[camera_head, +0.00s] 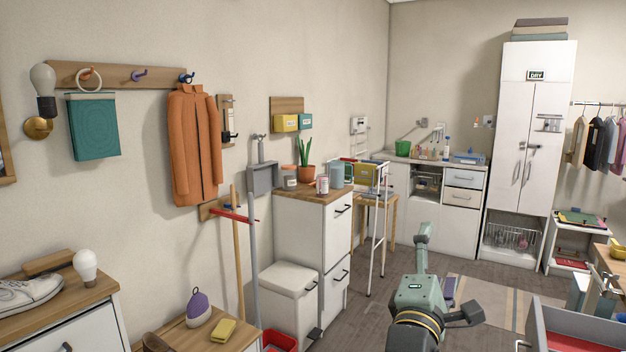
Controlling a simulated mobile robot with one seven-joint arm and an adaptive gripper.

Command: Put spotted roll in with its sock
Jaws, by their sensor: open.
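I cannot make out a spotted roll or a matching sock in the head view. My arm stands at the lower middle of the picture, and its dark end, my gripper (468,313), points right above the floor. The jaws look open, and I see nothing held between them. A wire basket (503,239) sits in the bottom opening of the tall white cabinet (531,130). Its contents are too small to tell, though a pinkish patch shows at its right. A grey open-topped box or drawer (560,318) stands at the lower right, its inside mostly hidden.
A white drawer unit (312,235) with a plant and jars stands left of my arm, with a white bin (289,293) before it. A white rack (379,225) stands behind. A striped rug (490,301) lies on the floor to the right. A bench (215,335) is at lower left.

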